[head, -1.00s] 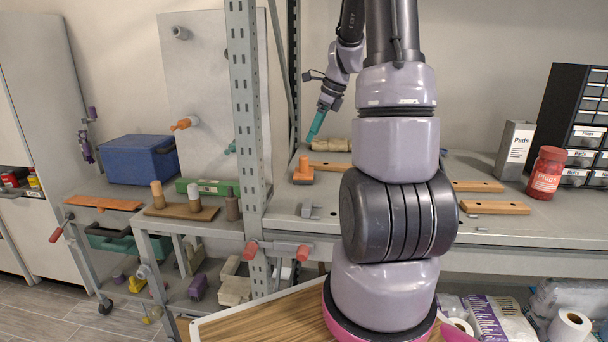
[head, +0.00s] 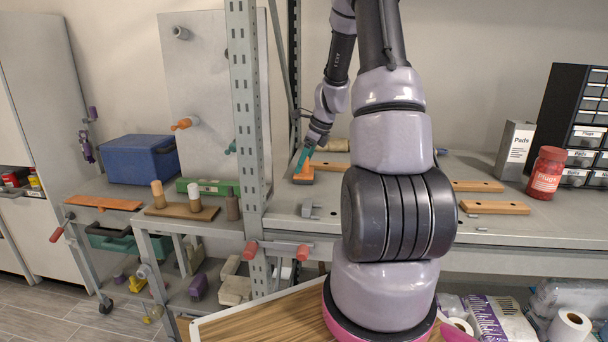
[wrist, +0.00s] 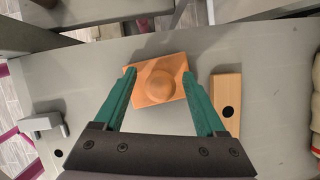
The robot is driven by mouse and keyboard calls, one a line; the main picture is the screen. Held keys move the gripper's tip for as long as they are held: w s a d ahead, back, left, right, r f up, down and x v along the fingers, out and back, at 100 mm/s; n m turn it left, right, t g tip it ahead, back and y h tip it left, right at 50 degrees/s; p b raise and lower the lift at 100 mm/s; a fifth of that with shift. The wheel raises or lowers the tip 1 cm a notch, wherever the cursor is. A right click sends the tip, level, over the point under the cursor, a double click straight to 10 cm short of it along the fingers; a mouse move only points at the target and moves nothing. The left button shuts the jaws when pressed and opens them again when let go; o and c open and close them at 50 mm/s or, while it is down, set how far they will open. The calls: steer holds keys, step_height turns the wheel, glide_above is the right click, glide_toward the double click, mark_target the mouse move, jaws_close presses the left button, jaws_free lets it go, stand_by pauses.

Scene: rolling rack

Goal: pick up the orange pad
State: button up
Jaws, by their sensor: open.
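The orange pad (head: 303,176) is a flat block with a rounded knob on top. It lies on the grey bench top near the rack's upright post. In the wrist view the pad (wrist: 145,95) sits at the centre, its knob (wrist: 158,84) facing the camera. My gripper (head: 304,158) is directly above and around it in the head view, pointing down. In the wrist view the teal fingers of my gripper (wrist: 158,78) are apart, one on each side of the knob, with the tips over the pad's left and right ends. Whether they touch the pad cannot be told.
A wooden block with a dark hole (wrist: 226,104) lies close to the right finger. A small grey bracket (head: 309,210) lies in front of the pad. The perforated upright post (head: 244,120) stands to its left.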

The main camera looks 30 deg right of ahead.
steer(key=shift+f, duration=0.1)
jaws_close()
step_height(320, 180, up, 10)
steer(key=shift+r, duration=0.1)
stand_by(0.5)
steer(key=c, duration=1.1)
jaws_free()
jaws_close()
